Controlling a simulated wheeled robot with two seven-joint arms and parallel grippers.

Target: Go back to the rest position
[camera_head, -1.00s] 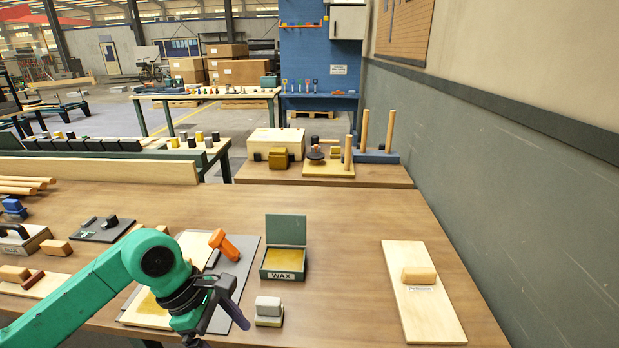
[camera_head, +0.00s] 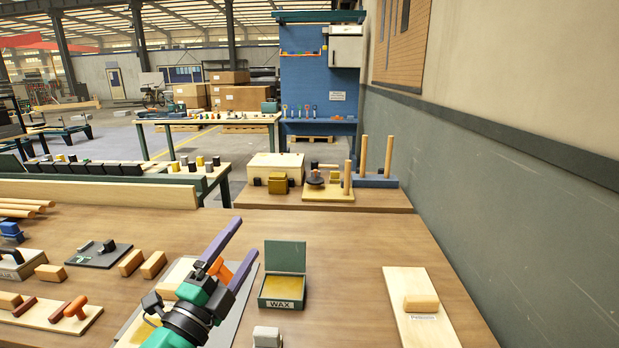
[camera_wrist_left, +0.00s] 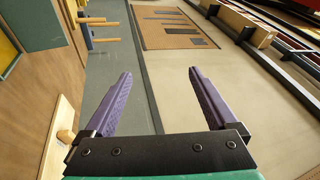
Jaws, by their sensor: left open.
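My left gripper (camera_head: 247,239) is in the lower middle of the head view, over the near part of the bench. Its purple fingers are spread and point away from me, up and to the right. In the left wrist view the two fingers (camera_wrist_left: 160,74) stand wide apart with nothing between them. An orange-handled tool (camera_head: 246,268) and a grey mat are partly hidden behind the gripper. My right gripper is in neither view.
An open green WAX box (camera_head: 285,254) stands right of the gripper, with a pale block (camera_head: 266,336) in front of it. A board (camera_head: 432,318) with a wooden block lies at the right. Wooden blocks (camera_head: 153,265) lie to the left. Bare bench separates the WAX box and the board.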

